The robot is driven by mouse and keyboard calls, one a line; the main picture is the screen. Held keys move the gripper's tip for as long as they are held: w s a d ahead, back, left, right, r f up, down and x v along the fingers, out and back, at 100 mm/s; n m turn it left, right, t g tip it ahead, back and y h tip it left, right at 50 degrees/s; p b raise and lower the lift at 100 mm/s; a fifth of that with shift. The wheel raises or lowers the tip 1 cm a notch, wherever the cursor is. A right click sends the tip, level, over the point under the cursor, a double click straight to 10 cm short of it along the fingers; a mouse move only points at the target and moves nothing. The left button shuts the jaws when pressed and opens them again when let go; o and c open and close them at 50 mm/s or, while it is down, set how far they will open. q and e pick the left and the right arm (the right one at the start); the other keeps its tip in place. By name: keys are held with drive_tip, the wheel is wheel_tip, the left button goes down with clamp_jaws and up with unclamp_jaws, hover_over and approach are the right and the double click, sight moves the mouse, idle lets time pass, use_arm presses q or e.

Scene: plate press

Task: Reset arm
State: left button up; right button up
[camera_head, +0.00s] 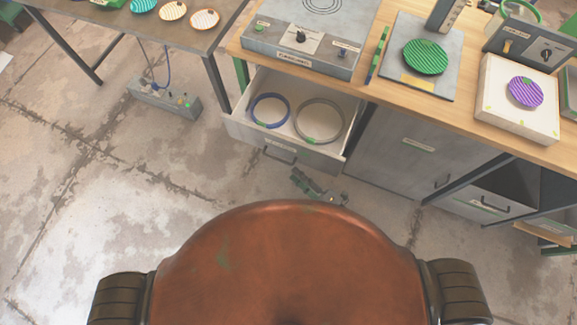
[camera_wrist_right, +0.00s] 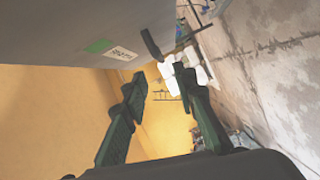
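My right gripper (camera_head: 318,188) shows in the head view just in front of the open drawer (camera_head: 292,150), small and dark green, apart from the things on the bench. In the right wrist view my right gripper (camera_wrist_right: 160,88) has its two dark green fingers spread, with nothing between them. A grey panel with a green tab and a white label (camera_wrist_right: 119,52) is close to it at the upper left. My left gripper and arm are not in view.
The drawer holds a blue ring (camera_head: 270,110) and a grey ring (camera_head: 319,120). The bench bears a grey control box (camera_head: 308,40), a green plate (camera_head: 425,56) and a purple plate (camera_head: 525,92). A power strip (camera_head: 165,98) lies left. The left floor is mostly clear.

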drive_tip(key=shift+s+d+r, duration=0.1)
drive_tip(key=shift+s+d, duration=0.3)
drive_tip(key=shift+s, duration=0.05)
idle(0.3)
drive_tip(key=s+d+f+m+g+h, duration=0.1)
drive_tip(key=s+d+f+m+h, duration=0.2)
drive_tip(key=d+f, duration=0.55)
drive_tip(key=s+d+f+m+g+h+p, duration=0.1)
drive_tip(key=s+d+f+m+h, duration=0.3)
drive_tip(key=f, duration=0.8)
drive_tip(key=d+f+m+g+h, duration=0.2)
drive_tip(key=d+f+m, duration=0.4)
drive_tip(key=f, duration=0.5)
drive_tip(key=s+d+f+m+g+h, duration=0.1)
drive_tip(key=s+d+f+m+g, duration=0.1)
drive_tip(key=s+d+f, duration=0.4)
drive_tip(key=s+d+f+m+g+h, duration=0.1)
drive_tip(key=s+d+f+m, duration=0.2)
drive_tip(key=s, duration=0.5)
drive_tip(key=s+f+m+g, duration=0.2)
drive_tip(key=s+f, duration=0.1)
drive_tip(key=s, duration=0.6)
drive_tip(key=s+f+m+g+p, duration=0.1)
drive_tip(key=s+f+m+g, duration=0.2)
drive_tip(key=s, duration=0.6)
drive_tip(key=shift+s+d+h, duration=0.35)
drive_tip(key=shift+d+h, duration=0.05)
